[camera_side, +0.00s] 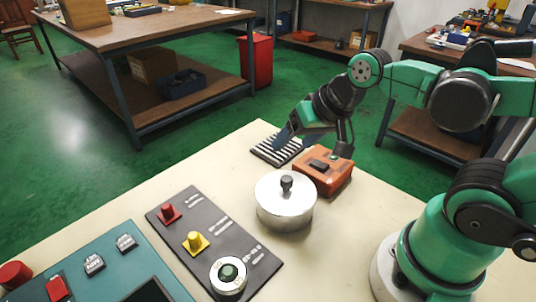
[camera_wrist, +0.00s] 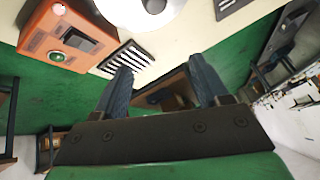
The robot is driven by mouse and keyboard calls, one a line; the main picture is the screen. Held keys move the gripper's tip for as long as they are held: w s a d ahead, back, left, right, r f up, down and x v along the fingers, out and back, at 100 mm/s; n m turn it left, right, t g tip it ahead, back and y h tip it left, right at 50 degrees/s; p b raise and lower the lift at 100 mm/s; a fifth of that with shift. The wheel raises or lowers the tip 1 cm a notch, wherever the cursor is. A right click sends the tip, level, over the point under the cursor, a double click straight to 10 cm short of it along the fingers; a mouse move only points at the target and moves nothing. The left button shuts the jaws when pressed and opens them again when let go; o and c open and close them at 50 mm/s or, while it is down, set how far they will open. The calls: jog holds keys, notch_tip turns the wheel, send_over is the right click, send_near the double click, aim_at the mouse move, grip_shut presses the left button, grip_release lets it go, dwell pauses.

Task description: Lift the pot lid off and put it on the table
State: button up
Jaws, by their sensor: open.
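The silver pot (camera_side: 284,211) stands on the cream table (camera_side: 140,183) in the side view. Its silver lid (camera_side: 272,187) sits on top, with a dark knob (camera_side: 287,183) upright at the middle. In the wrist view part of the lid (camera_wrist: 128,13) shows at the top edge, cut off by the frame. My gripper (camera_side: 312,148) is above the table's far side, behind the pot and near the orange box. In the wrist view my gripper (camera_wrist: 160,75) has its two blue fingers wide apart with nothing between them.
An orange box (camera_side: 323,171) stands close behind the pot, beside a black-and-white slatted piece (camera_side: 277,150). A dark panel (camera_side: 215,243) with red, yellow and round knobs lies left of the pot. A teal console (camera_side: 100,265) is at front left.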

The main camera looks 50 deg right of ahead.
aim_at(287, 178)
jog(key=m, duration=0.4)
jog(key=shift+s+d+f+y, duration=0.1)
jog(key=shift+s+f+y, duration=0.1)
jog(key=shift+f+y, duration=0.15)
jog(key=m, duration=0.2)
jog(key=m+g, duration=0.1)
jog(key=m, duration=0.1)
jog(key=shift+s+f+y, duration=0.2)
jog(key=shift+f+y, duration=0.05)
jog(key=m, duration=0.4)
jog(key=shift+s+f+y, duration=0.2)
jog(key=shift+f+y, duration=0.05)
jog(key=shift+y, duration=0.05)
jog(key=m, duration=0.4)
jog(key=m+g+y, duration=0.1)
jog(key=m, duration=0.1)
jog(key=shift+s+a+f, duration=0.2)
jog(key=shift+s, duration=0.1)
jog(key=m, duration=0.2)
jog(key=m+y, duration=0.1)
jog(key=m, duration=0.1)
jog(key=shift+s+a+f, duration=0.1)
jog(key=shift+s+a, duration=0.05)
jog(key=shift+x, duration=2.75)
grip_shut()
